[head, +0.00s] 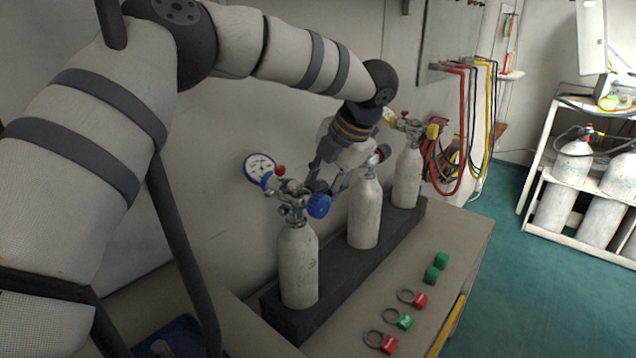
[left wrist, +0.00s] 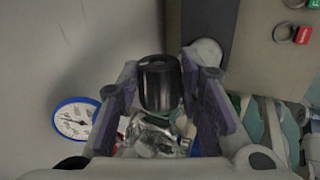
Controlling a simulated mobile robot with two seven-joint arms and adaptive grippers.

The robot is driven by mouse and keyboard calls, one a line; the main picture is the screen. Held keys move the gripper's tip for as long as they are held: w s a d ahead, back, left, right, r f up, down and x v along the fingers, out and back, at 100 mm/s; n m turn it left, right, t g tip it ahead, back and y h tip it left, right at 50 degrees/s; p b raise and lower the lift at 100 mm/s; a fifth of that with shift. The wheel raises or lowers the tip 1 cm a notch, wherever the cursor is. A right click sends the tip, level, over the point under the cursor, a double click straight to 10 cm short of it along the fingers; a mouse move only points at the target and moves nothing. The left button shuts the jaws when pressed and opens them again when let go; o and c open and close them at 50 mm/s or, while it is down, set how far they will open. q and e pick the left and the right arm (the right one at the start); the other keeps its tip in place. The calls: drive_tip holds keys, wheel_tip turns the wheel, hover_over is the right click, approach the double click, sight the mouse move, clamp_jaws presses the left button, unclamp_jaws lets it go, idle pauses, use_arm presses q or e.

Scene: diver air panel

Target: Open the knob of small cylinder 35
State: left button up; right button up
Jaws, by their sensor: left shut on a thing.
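Three small white cylinders stand upright in a row on a dark base: a near one (head: 298,265), a middle one (head: 364,215) and a far one (head: 407,178). No number is readable, so I cannot tell which is 35. The cylinder valve partly hides the fingertips in the head view. My right gripper is not in view.
The wall is behind. Ring tags (head: 388,343) and green caps (head: 431,274) lie along the table's front. Red and yellow hoses (head: 461,130) hang beyond.

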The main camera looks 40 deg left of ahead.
use_arm(q)
drive_tip(key=shift+d+f+y, duration=0.15)
drive_tip(key=shift+y, duration=1.45)
drive_tip(key=o, duration=1.2)
drive_tip(key=v, duration=1.2)
drive_tip(key=shift+s+d+f, duration=0.1)
drive_tip(key=shift+d+f, duration=0.05)
drive_tip(key=shift+d, duration=0.05)
drive_tip(key=shift+c, duration=0.2)
